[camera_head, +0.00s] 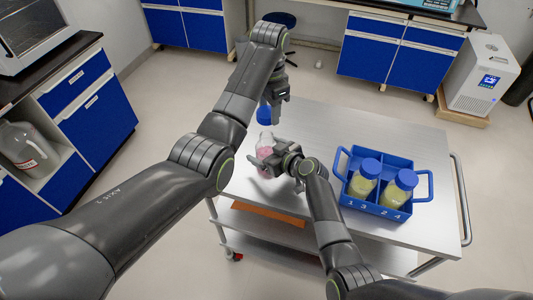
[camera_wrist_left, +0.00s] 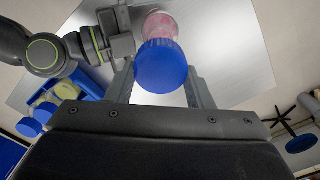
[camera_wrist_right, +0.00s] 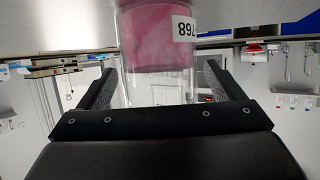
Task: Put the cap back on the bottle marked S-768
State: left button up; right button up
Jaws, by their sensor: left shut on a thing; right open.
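The blue cap (camera_head: 264,115) is held by my left gripper (camera_wrist_left: 160,78), just above the bottle with pink contents (camera_head: 265,149). In the left wrist view the cap (camera_wrist_left: 160,66) lies between the two fingers and partly covers the bottle (camera_wrist_left: 160,25). The bottle stands uncapped on the cart top. In the right wrist view the bottle (camera_wrist_right: 155,40) appears upside down, its label reading "768"; the rest of the marking is cut off. My right gripper (camera_wrist_right: 158,78) is open with its fingers on both sides of the bottle. I cannot tell whether cap and bottle touch.
A blue rack (camera_head: 386,205) with two blue-capped bottles of yellow contents stands on the right of the metal cart (camera_head: 405,137). The cart top behind and between is clear. Blue cabinets (camera_head: 95,107) stand at left, and a white machine (camera_head: 482,75) stands at the back right.

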aim_at(270, 134)
jog(key=shift+c, duration=0.5)
jog(key=c, duration=1.4)
pick_arm(q)
jog(key=shift+f, duration=2.5)
jog(key=shift+f, duration=0.9)
jog(key=shift+f, duration=0.5)
jog(key=o, duration=0.5)
pick_arm(e)
grip_shut()
pick_arm(q)
jog(key=o, duration=0.4)
jog(key=shift+s+d+f, duration=0.1)
jog(key=shift+d, duration=0.05)
